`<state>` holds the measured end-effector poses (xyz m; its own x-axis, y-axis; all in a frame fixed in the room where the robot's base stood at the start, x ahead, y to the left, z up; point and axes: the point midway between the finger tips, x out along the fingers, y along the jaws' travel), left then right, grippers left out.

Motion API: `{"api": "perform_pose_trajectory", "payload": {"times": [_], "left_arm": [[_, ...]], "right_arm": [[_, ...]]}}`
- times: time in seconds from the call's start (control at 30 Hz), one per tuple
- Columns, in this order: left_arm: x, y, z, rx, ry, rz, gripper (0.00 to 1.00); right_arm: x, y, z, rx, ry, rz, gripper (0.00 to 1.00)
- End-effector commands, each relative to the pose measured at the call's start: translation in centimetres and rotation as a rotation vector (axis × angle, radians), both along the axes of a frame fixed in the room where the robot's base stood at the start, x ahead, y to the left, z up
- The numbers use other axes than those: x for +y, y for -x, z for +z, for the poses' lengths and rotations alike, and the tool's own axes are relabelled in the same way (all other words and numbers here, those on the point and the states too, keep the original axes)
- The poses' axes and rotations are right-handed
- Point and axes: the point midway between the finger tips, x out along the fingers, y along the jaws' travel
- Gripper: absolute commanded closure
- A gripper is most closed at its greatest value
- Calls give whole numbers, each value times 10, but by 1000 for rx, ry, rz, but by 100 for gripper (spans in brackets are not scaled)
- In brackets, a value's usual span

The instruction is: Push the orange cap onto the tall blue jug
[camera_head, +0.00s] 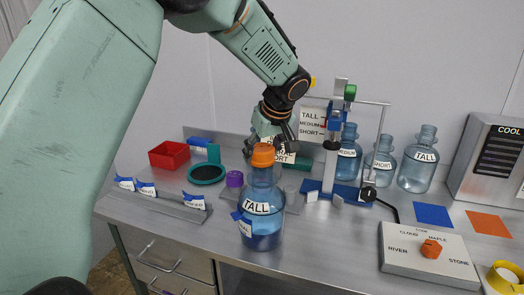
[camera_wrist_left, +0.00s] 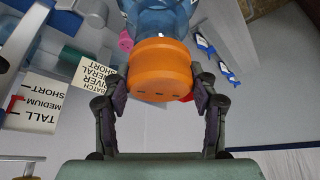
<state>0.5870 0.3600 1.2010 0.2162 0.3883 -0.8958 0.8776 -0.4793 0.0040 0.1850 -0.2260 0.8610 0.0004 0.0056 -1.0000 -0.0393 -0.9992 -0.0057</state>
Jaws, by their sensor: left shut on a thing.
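The tall blue jug (camera_head: 262,228) stands upright near the front of the bench, with a "TALL" label and blue liquid low inside. The orange cap (camera_head: 263,155) is at the top of its neck; I cannot tell whether it is fully seated. My left gripper (camera_head: 270,142) comes down from above and is shut on the cap. In the left wrist view the orange cap (camera_wrist_left: 160,68) sits between the two fingers of the left gripper (camera_wrist_left: 162,92), with the blue jug (camera_wrist_left: 158,17) beyond it. My right gripper is not in view.
A stand with a "TALL/MEDIUM/SHORT" sign (camera_head: 312,123) and several blue jugs (camera_head: 418,160) are behind at the right. A dial panel (camera_head: 428,255) lies at the front right. A red bin (camera_head: 170,154), a dark ring (camera_head: 206,173) and a purple cap (camera_head: 234,179) are at the left.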

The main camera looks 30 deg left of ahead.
Motion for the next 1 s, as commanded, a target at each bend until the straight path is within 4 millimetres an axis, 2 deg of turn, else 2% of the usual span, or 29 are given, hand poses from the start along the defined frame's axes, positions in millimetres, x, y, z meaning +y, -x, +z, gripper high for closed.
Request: {"api": "perform_pose_trajectory", "payload": {"times": [1.0], "left_arm": [[2, -1, -5, 0, -1, 0, 55]], "right_arm": [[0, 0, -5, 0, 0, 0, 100]]}}
